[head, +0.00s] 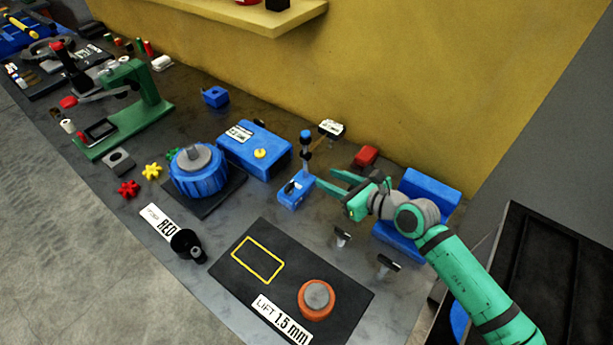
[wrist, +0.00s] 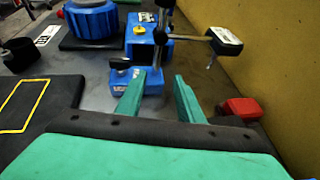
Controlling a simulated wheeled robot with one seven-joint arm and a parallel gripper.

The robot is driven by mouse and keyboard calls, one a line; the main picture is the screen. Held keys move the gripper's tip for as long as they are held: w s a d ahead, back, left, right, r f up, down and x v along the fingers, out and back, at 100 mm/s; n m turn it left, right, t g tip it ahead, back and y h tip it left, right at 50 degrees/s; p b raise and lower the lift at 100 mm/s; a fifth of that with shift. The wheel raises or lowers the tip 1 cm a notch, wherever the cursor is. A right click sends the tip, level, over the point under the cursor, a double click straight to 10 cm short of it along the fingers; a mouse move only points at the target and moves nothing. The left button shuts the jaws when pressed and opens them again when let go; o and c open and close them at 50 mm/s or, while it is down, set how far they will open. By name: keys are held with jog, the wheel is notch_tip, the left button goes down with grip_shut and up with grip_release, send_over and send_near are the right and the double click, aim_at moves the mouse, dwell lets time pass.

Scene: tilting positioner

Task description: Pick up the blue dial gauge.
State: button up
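The blue dial gauge (head: 296,190) stands upright on the bench: a blue block base, a dark post with a blue joint on top, and a dark dial (head: 331,128) with a pale face on a side arm. In the wrist view its blue base (wrist: 152,84) is ahead, and the dial (wrist: 224,41) hangs out to the right on a rod. My gripper (head: 325,179) is open and empty, just right of the base in the head view. In the wrist view the left finger of my gripper (wrist: 160,78) overlaps the base; I cannot tell whether they touch.
A blue box with a yellow button (head: 255,150) and a round blue positioner (head: 198,172) stand left of the gauge. A red block (head: 366,156) lies behind my gripper. A dark mat (head: 235,285) with an orange puck lies in front. The yellow wall rises behind.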

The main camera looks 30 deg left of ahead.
aim_at(307, 171)
jog(key=a, duration=0.1)
jog(key=a+f, duration=0.1)
jog(key=a, duration=0.3)
jog(key=shift+w+a+f, duration=0.1)
jog(key=shift+w+f, duration=0.05)
jog(key=shift+f, duration=0.25)
jog(key=x, duration=0.4)
jog(key=shift+w+r, duration=0.1)
jog(key=shift+w, duration=0.1)
jog(key=shift+w+a+f, duration=0.25)
jog(key=shift+w+a, duration=0.15)
jog(key=shift+d, duration=0.15)
jog(key=shift+c, duration=0.3)
jog(key=c, duration=0.6)
jog(key=shift+s, duration=0.1)
grip_shut()
jog(key=shift+a, duration=0.2)
jog(key=shift+d+r, duration=0.1)
jog(key=shift+r, duration=0.05)
